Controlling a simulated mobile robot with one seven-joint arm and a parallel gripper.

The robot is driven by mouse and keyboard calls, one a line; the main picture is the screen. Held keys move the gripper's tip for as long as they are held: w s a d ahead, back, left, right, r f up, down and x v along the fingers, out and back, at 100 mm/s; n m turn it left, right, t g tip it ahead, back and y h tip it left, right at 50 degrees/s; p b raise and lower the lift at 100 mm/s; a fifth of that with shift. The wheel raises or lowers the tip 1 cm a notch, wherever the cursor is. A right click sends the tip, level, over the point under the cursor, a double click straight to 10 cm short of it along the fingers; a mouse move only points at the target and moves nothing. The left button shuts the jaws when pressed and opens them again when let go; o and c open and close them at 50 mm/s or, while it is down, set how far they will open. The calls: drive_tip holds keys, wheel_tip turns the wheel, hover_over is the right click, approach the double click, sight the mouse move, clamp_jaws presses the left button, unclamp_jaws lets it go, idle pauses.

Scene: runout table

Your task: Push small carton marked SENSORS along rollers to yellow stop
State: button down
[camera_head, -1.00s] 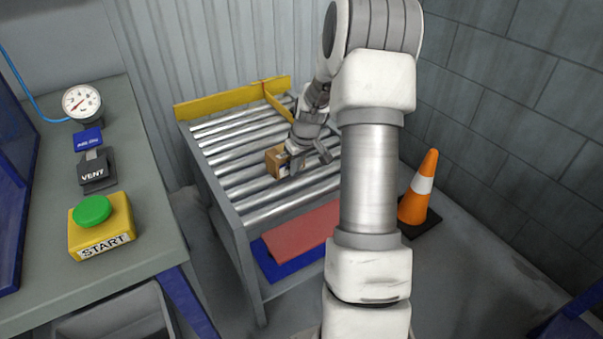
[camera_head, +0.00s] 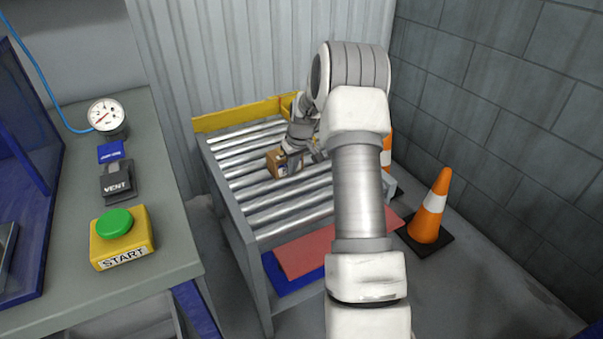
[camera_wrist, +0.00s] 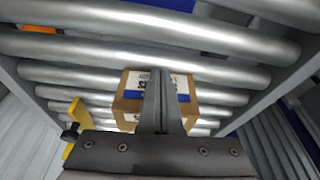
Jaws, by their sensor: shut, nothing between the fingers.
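The small brown carton (camera_head: 277,163) sits on the roller table, with its marked face partly covered by my gripper. In the wrist view the carton (camera_wrist: 184,92) shows a white and blue label, its lettering too small to read. My gripper (camera_head: 290,164) is on the near right side of the carton. In the wrist view its fingers (camera_wrist: 161,74) are shut together, with nothing between them, in front of the carton; I cannot tell whether they touch it. The yellow stop (camera_head: 240,115) spans the far end of the rollers, with a gap between it and the carton.
The metal rollers (camera_head: 268,205) around the carton are clear. Red and blue panels (camera_head: 300,250) lie below the near end. A bench at left holds a START button (camera_head: 120,235), a VENT switch (camera_head: 117,182) and a gauge (camera_head: 106,115). An orange cone (camera_head: 430,210) stands right.

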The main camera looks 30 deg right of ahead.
sight(276, 150)
drive_tip(key=w+p, duration=0.2)
drive_tip(key=w, duration=0.8)
drive_tip(key=shift+w+a, duration=0.1)
drive_tip(key=shift+w+a+p, duration=0.1)
drive_tip(key=shift+w+p, duration=0.25)
drive_tip(key=shift+w, duration=1.85)
drive_tip(key=shift+s, duration=0.15)
